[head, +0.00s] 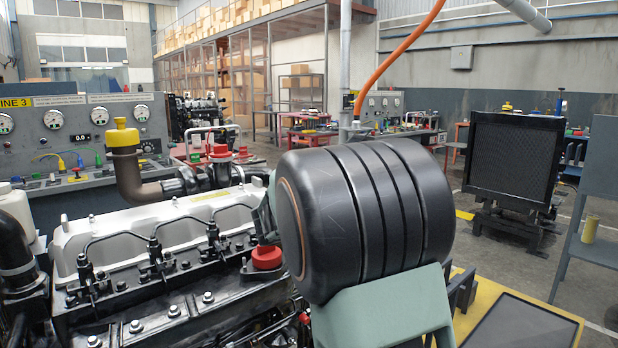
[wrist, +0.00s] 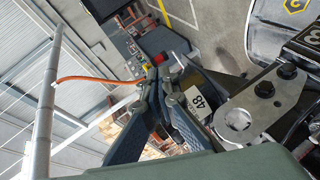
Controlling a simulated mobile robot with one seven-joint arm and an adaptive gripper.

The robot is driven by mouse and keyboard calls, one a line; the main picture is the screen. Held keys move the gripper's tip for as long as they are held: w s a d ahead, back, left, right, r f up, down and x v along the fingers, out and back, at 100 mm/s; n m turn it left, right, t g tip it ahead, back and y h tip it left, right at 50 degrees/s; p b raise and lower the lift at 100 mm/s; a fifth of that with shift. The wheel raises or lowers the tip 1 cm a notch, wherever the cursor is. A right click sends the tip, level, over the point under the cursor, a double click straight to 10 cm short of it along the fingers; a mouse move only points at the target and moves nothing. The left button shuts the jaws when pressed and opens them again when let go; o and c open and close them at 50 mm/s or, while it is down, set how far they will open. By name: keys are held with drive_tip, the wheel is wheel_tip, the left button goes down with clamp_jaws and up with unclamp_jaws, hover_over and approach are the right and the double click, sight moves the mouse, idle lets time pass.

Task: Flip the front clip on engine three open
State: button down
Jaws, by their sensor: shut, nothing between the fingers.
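Engine three (head: 140,222) fills the lower left of the head view, with a pale valve cover and thin black fuel pipes. Its panel (head: 60,128) behind carries an "INE 3" label. In the wrist view, my gripper (wrist: 158,72) has its dark blue-grey fingers drawn together at the tips, with nothing seen between them. Close on their right are a white tag (wrist: 197,101) marked "48" and a metal bracket (wrist: 262,98) with round holes. I cannot make out the front clip for certain in either view. My arm hides the engine's right end in the head view.
A red cap (head: 266,257) sits on the engine beside my arm. A yellow-capped pipe (head: 124,150) rises behind the valve cover. A grey shelf stand (head: 598,190) is at the far right.

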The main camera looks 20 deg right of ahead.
drive_tip(key=w+a+r+n+t+h, duration=0.1)
drive_tip(key=w+a+r+n+t, duration=0.2)
drive_tip(key=w+a+r, duration=0.2)
drive_tip(key=shift+w+r+t, duration=0.2)
drive_tip(key=shift+r+t, duration=0.1)
drive_tip(key=shift+r, duration=0.55)
drive_tip(key=p+x, duration=0.1)
drive_tip(key=x, duration=0.9)
drive_tip(key=shift+s+h+b, duration=0.15)
drive_tip(key=shift+h+b, duration=0.15)
drive_tip(key=shift+b, duration=0.2)
drive_tip(key=shift+b, duration=0.35)
